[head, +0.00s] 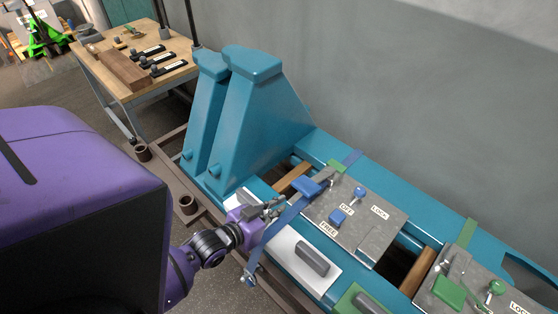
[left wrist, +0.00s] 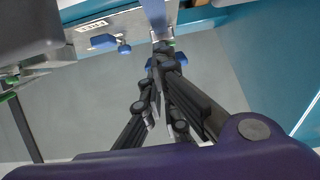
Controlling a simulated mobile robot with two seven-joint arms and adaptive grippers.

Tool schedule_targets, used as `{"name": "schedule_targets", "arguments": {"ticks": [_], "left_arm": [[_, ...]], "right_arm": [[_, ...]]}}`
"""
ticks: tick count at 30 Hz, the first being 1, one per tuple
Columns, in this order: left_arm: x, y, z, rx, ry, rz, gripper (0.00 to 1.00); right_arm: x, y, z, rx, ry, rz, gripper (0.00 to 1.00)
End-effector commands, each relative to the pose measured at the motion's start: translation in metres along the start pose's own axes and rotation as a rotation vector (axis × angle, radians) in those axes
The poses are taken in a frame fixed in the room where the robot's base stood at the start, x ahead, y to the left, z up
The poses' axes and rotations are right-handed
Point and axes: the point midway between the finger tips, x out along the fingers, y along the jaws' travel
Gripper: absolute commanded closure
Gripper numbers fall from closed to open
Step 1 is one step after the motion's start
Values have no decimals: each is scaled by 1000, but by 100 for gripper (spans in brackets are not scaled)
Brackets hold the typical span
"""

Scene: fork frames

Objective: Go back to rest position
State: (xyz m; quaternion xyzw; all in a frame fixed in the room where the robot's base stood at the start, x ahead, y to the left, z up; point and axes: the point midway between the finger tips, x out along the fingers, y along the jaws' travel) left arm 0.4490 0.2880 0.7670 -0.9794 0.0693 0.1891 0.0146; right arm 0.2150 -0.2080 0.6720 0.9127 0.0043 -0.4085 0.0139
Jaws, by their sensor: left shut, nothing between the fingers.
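My left gripper (head: 274,208) is purple and dark grey, at the middle of the head view, in front of the blue frame. Its fingers are shut with nothing between them; they also show in the left wrist view (left wrist: 162,62). A grey lever plate (head: 378,228) marked OFF, LOCK and FREE is just right of the gripper. A blue handle (head: 307,187) sits at the plate's left edge, close to the fingertips. A blue strap-like bar (head: 283,222) runs beside the gripper; I cannot tell whether they touch. My right gripper is not in view.
A teal machine frame (head: 245,110) with a tall end block fills the middle. A second lever plate (head: 470,285) with green handles is at lower right. A wooden workbench (head: 165,45) with tools stands at the back left. A grey wall is behind.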

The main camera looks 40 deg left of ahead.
Motion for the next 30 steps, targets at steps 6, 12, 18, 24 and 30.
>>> {"name": "schedule_targets", "arguments": {"ticks": [6,12,18,24,30], "left_arm": [[0,0,0,0,0,0,100],[0,0,0,0,0,0,100],[0,0,1,4,-3,0,100],[-28,33,42,73,-149,-12,100],[-112,92,100,25,-344,-53,100]], "right_arm": [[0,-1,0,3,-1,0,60],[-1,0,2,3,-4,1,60],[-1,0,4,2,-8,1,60],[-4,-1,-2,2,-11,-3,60],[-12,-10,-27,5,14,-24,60]]}}
